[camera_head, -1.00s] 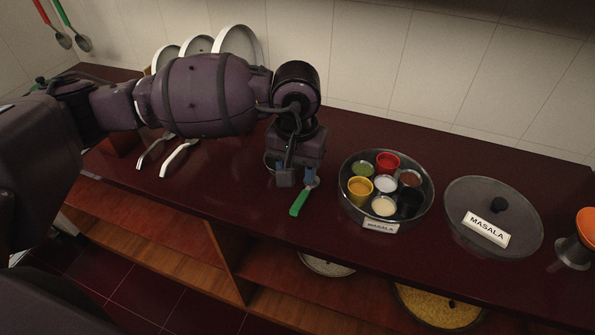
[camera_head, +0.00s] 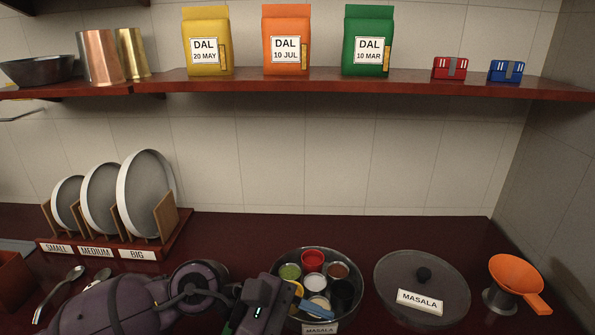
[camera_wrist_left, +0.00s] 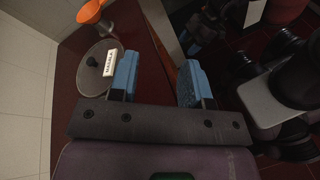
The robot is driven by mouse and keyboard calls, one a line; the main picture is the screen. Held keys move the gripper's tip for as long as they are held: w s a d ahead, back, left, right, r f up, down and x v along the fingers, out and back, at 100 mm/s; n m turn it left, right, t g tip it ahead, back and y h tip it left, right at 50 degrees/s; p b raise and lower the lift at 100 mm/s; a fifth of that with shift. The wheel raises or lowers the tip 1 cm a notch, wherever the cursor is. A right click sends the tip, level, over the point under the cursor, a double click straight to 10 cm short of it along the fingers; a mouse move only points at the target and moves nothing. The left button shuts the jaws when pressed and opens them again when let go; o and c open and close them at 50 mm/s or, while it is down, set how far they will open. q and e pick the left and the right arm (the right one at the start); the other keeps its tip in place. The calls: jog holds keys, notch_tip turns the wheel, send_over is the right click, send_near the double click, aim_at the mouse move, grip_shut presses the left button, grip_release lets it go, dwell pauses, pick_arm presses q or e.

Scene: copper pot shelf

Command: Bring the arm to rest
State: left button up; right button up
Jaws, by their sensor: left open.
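My left arm comes in along the bottom of the head view. Its gripper (camera_head: 285,312) is beside the front left of the round masala tin (camera_head: 357,263), with a blue finger showing over the tin's near edge. In the left wrist view the blue fingers (camera_wrist_left: 160,82) are apart with nothing between them. Behind them are the dark red counter's edge and dark shapes below.
A grey lid marked MASALA (camera_head: 424,284) and an orange funnel (camera_head: 518,272) stand to the right. A plate rack (camera_head: 170,240) stands back left. The shelf (camera_head: 400,84) above holds dal packets, cups and clips. Spoons (camera_head: 62,288) lie at the left.

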pick_arm(q)
jog(key=w+a+r+n+t+h, duration=0.2)
jog(key=r+n+t+h, duration=0.15)
jog(key=n+t, duration=0.5)
jog(key=w+a+r+n+t+h, duration=0.25)
jog(key=r+n+t, duration=0.2)
jog(key=n, duration=0.75)
jog(key=w+a+f+n+t+y, duration=0.2)
jog(key=a+f+n+t+y, duration=0.25)
jog(key=a+n+y, duration=0.6)
jog(key=w+a+f+n+t+y, duration=0.1)
jog(key=a+f+n+t+y, duration=0.5)
jog(key=n, duration=0.9)
jog(key=s+a+f+n+g+y, duration=0.6)
jog(key=s+f+n+g, duration=0.25)
jog(key=f+n, duration=0.2)
jog(key=s+a+f+n+g+h, duration=0.1)
jog(key=s+f+n+g, duration=0.25)
jog(key=s, duration=0.35)
jog(key=s+a+f+n+g, duration=0.25)
jog(key=s+f+g, duration=0.2)
jog(key=s, duration=0.35)
jog(key=w+d+f+t, duration=0.1)
jog(key=w+f+t, duration=0.6)
jog(key=f, duration=0.2)
jog(key=shift+w+f+t+h, duration=0.3)
jog(key=shift+w+f+h, duration=0.05)
jog(key=shift+h, duration=0.1)
